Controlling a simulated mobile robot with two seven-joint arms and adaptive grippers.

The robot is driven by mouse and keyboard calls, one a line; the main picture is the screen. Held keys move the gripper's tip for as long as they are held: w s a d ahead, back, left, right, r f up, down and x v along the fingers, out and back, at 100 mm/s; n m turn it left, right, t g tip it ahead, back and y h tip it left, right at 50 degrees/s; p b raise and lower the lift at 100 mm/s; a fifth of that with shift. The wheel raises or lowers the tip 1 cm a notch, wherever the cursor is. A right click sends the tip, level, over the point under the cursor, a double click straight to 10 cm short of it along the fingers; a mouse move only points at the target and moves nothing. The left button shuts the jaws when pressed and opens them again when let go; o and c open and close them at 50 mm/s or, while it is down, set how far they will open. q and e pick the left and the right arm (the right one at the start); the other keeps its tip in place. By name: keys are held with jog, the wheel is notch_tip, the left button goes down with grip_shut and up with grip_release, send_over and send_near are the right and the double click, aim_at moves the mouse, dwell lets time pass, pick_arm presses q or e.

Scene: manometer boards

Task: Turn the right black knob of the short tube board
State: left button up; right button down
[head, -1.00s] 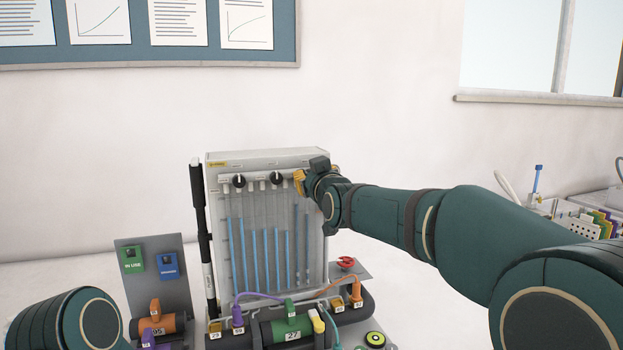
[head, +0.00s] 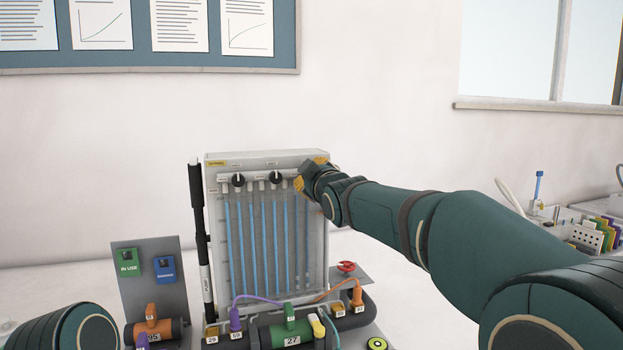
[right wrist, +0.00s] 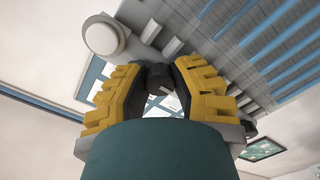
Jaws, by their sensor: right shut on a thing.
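The tube board (head: 262,159) stands upright at the middle of the head view, with several tubes of blue liquid. Two black knobs, a left one (head: 238,180) and a middle one (head: 276,178), show near its top. My right gripper (head: 309,173) is at the board's upper right corner and hides what it holds there. In the right wrist view its yellow ridged fingers (right wrist: 158,92) are shut on the right black knob (right wrist: 158,74), one finger on each side. The blue columns reach nearly the same height. My left gripper is out of view.
A black pen-like rod (head: 200,240) stands along the board's left edge. Cables and a green cylinder (head: 290,332) lie in front. A panel with green and blue tags (head: 148,270) is at left. More equipment (head: 590,235) stands at far right.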

jog(key=shift+r, duration=0.15)
jog(key=c, duration=0.7)
grip_release()
jog(key=shift+c, duration=0.2)
jog(key=shift+s, duration=0.1)
jog(key=v, duration=1.2)
